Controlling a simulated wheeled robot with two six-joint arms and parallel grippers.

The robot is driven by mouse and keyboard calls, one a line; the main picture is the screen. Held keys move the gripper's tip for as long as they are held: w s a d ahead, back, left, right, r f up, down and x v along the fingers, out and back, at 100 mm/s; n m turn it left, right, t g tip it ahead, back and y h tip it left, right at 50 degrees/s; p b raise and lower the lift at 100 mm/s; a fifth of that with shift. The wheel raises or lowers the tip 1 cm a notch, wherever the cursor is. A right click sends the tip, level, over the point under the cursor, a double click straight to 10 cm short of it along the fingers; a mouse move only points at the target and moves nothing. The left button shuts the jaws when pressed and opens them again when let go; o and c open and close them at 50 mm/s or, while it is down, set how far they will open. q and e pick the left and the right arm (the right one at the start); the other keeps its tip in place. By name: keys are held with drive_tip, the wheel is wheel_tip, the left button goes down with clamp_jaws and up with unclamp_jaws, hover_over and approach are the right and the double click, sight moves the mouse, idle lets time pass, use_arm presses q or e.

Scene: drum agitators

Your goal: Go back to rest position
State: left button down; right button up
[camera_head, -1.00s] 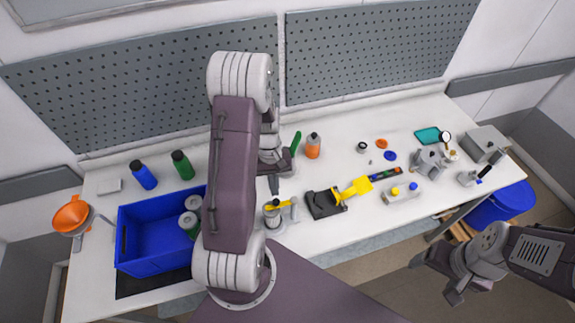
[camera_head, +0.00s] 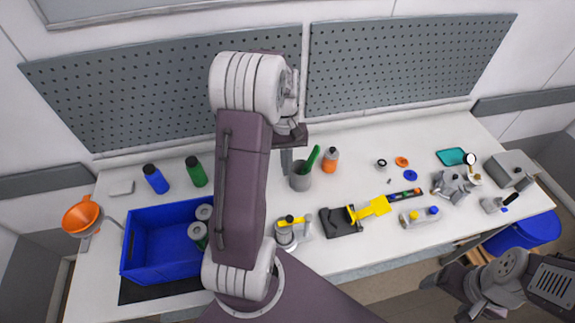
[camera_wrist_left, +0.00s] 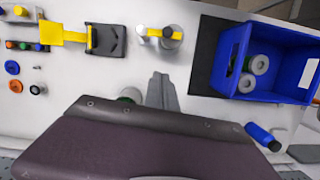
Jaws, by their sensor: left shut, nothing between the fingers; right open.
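My left arm stands across the middle of the head view and hides part of the bench and the blue crate's right side. My right gripper (camera_head: 470,308) is open and empty at the lower right, off the bench's front edge.
The blue crate (camera_head: 142,268) holds grey-topped containers. Blue (camera_head: 156,179) and green (camera_head: 196,172) bottles stand behind it. An orange bottle (camera_head: 331,160), a black-and-yellow tool (camera_head: 345,222) and a yellow-handled device (camera_head: 286,236) stand nearby. A pegboard (camera_head: 150,95) rises behind.

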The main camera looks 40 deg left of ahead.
use_arm(q)
drive_tip(key=s+d+f+m+t+b, duration=0.1)
drive_tip(key=s+d+f+m+b, duration=0.2)
drive_tip(key=d+f+b, duration=0.3)
drive_tip(key=s+d+f+m+t+y+b, duration=0.1)
drive_tip(key=s+d+f+m+t+b, duration=0.1)
drive_tip(key=s+d+f+m+b, duration=0.2)
drive_tip(key=d+f+m+b, duration=0.1)
drive_tip(key=d+f+b, duration=0.2)
drive_tip(key=f, duration=0.1)
drive_tip(key=shift+d+f+y, duration=0.3)
drive_tip(key=shift+d+f, duration=0.05)
drive_tip(key=shift+f, duration=0.05)
use_arm(e)
wheel_tip(320, 180, down, 13)
drive_tip(key=shift+s+d, duration=0.15)
drive_tip(key=shift+d, duration=0.1)
use_arm(q)
drive_tip(key=shift+s, duration=0.25)
use_arm(e)
drive_tip(key=shift+s, duration=0.15)
use_arm(q)
drive_tip(key=shift+w, duration=0.1)
use_arm(e)
drive_tip(key=shift+a, duration=0.1)
